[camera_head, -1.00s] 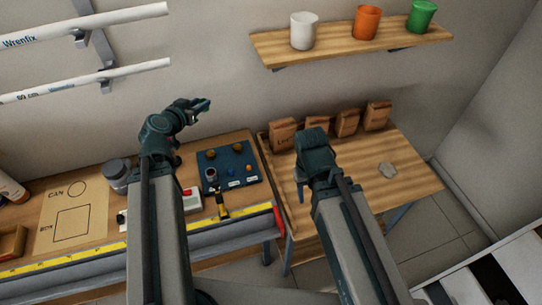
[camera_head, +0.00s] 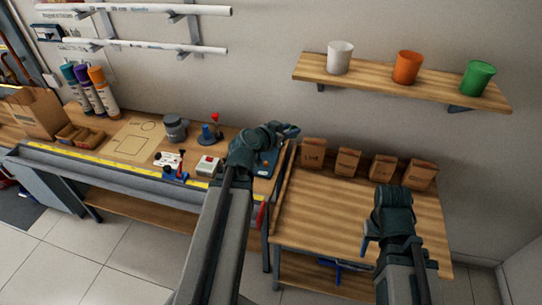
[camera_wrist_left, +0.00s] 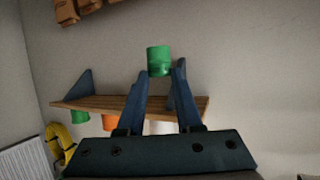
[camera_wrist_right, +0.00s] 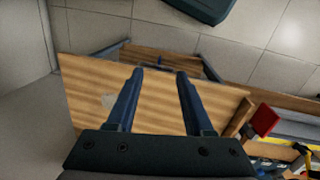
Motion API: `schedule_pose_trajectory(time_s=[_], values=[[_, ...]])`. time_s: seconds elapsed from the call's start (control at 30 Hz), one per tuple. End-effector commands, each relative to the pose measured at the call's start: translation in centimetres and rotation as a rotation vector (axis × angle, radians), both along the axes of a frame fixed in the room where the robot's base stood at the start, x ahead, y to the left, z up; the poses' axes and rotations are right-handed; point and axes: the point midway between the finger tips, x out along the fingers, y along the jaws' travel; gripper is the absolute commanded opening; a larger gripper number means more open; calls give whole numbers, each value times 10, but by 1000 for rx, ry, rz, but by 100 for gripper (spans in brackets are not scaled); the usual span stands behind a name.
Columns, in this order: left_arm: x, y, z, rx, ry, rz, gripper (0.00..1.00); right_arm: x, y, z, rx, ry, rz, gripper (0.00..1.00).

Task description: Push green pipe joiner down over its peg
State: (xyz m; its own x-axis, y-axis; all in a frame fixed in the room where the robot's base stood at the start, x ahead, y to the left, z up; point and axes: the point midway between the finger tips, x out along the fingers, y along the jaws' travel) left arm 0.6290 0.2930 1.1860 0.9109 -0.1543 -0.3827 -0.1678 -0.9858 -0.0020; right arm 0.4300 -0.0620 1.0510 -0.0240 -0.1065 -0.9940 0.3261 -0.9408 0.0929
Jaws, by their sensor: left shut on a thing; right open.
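In the left wrist view my left gripper (camera_wrist_left: 160,72) is shut on the green pipe joiner (camera_wrist_left: 158,58), a short green cylinder at its fingertips. In the head view my left gripper (camera_head: 288,131) is raised over the right end of the workbench; the joiner cannot be made out there. The dark blue board (camera_head: 264,163) lies below and behind my left arm, mostly hidden, and its pegs cannot be made out. My right gripper (camera_wrist_right: 160,73) is open and empty over the side table; its blue finger shows in the head view (camera_head: 367,236).
Several paper bags stand at the back of the side table (camera_head: 320,215). A shelf above (camera_head: 380,80) holds white, orange and green cups.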

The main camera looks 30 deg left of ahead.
Motion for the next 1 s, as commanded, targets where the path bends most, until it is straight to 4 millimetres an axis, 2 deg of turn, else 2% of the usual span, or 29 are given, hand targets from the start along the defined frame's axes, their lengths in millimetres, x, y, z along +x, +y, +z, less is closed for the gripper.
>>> schedule_pose_trajectory(time_s=[0.03, 0.17, 0.4, 0.6, 0.8, 1.0], values=[[1, 1, -1, 0, 0, 1, 0, 0, 0, -1, 0, 0, 0, 63], [6, 10, -19, 0, 0, 11, 0, 0, 0, -19, 0, 0, 0, 84], [29, 56, -92, 0, 0, 62, 0, 0, 0, -92, 0, 0, 0, 84], [43, 97, -144, 0, 0, 107, 0, 0, 0, -145, 0, 0, 0, 84], [51, 125, -175, 0, 0, 136, 0, 0, 0, -176, 0, 0, 0, 84], [53, 136, -184, 0, 0, 148, 0, 0, 0, -185, 0, 0, 0, 84]])
